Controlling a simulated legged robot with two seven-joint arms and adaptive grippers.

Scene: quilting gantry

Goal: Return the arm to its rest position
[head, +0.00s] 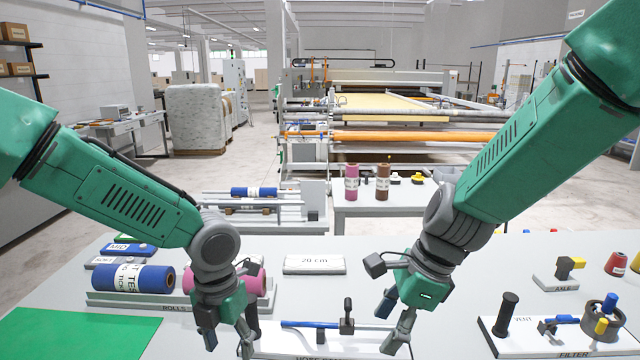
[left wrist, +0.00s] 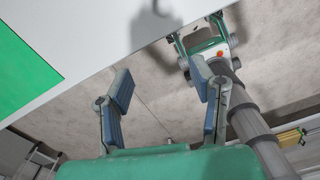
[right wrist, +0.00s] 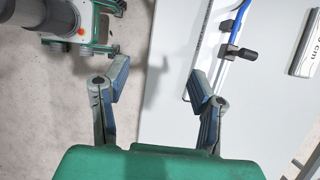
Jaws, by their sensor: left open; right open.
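My left gripper (head: 228,342) is open and empty above the front of the grey table (head: 390,262), in front of the rolls rack. Its two fingers stand apart in the left wrist view (left wrist: 163,95), with table edge and floor beyond them. My right gripper (head: 393,322) is open and empty over the table, right of the blue hose (head: 312,324). In the right wrist view (right wrist: 157,80) its fingers are apart, with nothing between them. Both arms reach forward and down, the right forearm coming from the upper right.
A rolls rack (head: 130,300) holds a blue roll (head: 133,278) and a pink roll (head: 250,281). A white "20 cm" block (head: 314,264) lies in the middle. A filter board (head: 545,340) with a black post (head: 505,315) stands at right. A green mat (head: 70,335) lies at left.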

